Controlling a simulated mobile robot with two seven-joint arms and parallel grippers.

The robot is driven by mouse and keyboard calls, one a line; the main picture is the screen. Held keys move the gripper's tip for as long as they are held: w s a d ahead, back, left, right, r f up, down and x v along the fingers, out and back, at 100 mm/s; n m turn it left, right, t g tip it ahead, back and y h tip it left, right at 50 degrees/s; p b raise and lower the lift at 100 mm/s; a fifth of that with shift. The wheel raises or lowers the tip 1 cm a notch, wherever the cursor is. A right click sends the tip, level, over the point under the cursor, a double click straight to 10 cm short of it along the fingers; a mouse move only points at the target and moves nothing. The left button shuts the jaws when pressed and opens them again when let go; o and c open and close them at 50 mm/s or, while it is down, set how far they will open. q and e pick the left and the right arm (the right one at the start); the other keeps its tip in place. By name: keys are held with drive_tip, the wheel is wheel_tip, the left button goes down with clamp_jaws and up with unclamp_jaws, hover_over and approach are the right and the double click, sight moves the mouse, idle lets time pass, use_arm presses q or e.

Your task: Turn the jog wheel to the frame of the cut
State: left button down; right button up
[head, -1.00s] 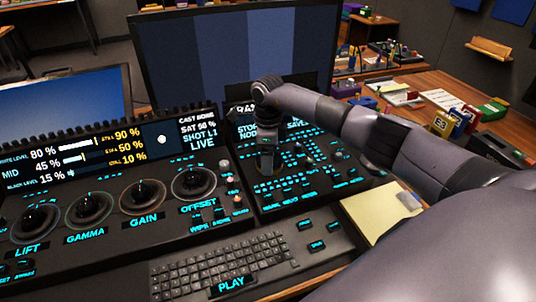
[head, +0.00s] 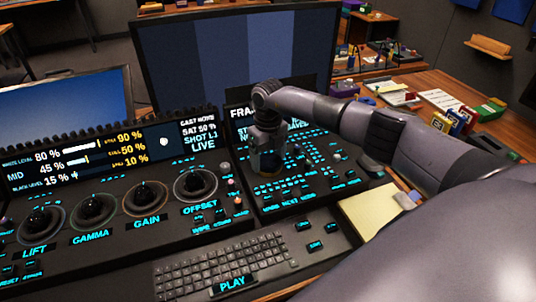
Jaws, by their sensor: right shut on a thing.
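My right gripper (head: 267,172) points down onto the right-hand black control panel (head: 325,180), among its cyan-lit keys. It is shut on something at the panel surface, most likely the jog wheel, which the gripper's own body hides. The panel's small screen (head: 240,113) stands behind the gripper. My wrist covers most of its text; only the start of a "FRA" heading and parts of lines below show. I cannot read a frame number. My left gripper is not in view.
Left of the gripper are the trackballs: lift (head: 41,222), gamma (head: 95,208), gain (head: 147,196) and offset (head: 196,184). A keyboard (head: 220,265) lies in front, and a yellow notepad (head: 368,218) lies at right under my arm. A large monitor (head: 235,50) stands behind.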

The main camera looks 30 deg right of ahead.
sight(268, 159)
drive_tip(key=shift+m, duration=0.9)
drive_tip(key=shift+d, duration=0.1)
drive_tip(key=o, duration=1)
drive_tip(key=shift+r, duration=0.1)
wheel_tip(268, 159, up, 7)
drive_tip(key=shift+r, duration=0.1)
